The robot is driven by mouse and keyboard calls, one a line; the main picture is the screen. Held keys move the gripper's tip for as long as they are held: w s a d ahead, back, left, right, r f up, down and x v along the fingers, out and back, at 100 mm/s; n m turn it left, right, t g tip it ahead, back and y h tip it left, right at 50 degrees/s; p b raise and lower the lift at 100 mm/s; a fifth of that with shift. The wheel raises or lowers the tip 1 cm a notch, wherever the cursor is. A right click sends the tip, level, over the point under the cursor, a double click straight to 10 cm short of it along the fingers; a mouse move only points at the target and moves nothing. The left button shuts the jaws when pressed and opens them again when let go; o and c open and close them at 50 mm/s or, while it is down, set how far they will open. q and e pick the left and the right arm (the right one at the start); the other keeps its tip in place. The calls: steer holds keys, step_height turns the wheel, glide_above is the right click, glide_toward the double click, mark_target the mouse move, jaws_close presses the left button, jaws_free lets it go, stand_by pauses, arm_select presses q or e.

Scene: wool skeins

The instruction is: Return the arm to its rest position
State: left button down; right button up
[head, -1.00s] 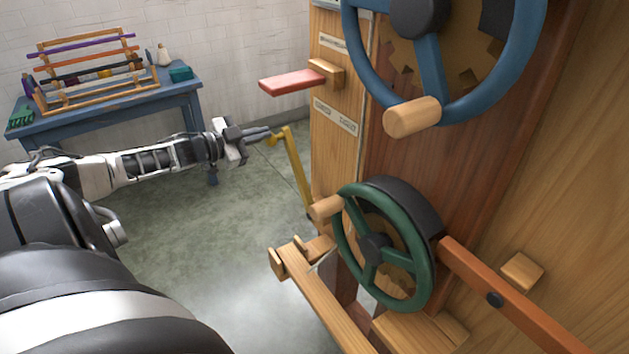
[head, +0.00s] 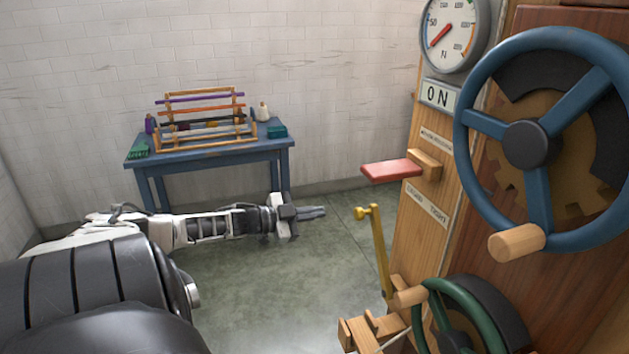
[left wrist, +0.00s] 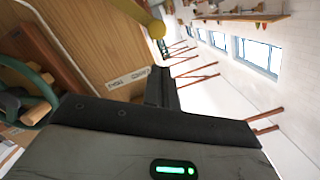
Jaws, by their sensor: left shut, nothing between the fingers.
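My left arm (head: 215,227) reaches in from the left in the head view. Its gripper (head: 318,212) is shut and empty, pointing right over open floor. The yellow lever (head: 379,250) with a round knob stands just right of the fingertips, with a gap between them. In the left wrist view the dark fingers (left wrist: 160,88) lie together, and a yellow knob (left wrist: 155,29) shows beyond them. My right gripper is in neither view.
The wooden machine fills the right, with a blue handwheel (head: 530,140), a green handwheel (head: 465,318), a red paddle (head: 391,170), a dial (head: 452,32) and an ON sign (head: 439,96). A blue table (head: 210,152) with a wooden rack (head: 204,120) stands behind. The floor between is clear.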

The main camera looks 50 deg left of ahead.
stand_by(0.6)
arm_select(q)
steer(key=s+d+f+n+g+y, duration=0.25)
steer(key=d+f, duration=0.55)
steer(key=d, duration=0.4)
steer(key=s+d+f+n+g+y, duration=0.1)
steer(key=s+d+f+n+g, duration=0.15)
steer(key=d+f, duration=0.7)
steer(key=s+d+r+n+g, duration=0.1)
steer(key=s+d+r+g, duration=0.35)
steer(key=s+d, duration=0.35)
steer(key=s+d+r+n+g, duration=0.2)
steer(key=s+d+r+g, duration=0.1)
steer(key=s+d+r, duration=0.4)
steer(key=w+d+f+t+h, duration=0.1)
steer(key=w+d+f+t, duration=0.1)
steer(key=f, duration=0.3)
steer(key=w+d+f+m+t+h, duration=0.1)
steer(key=w+d+f+t, duration=0.1)
steer(key=d+f+t, duration=0.2)
steer(key=shift+w+d+f, duration=0.15)
steer(key=shift+w+f, duration=0.2)
steer(key=shift+h, duration=0.25)
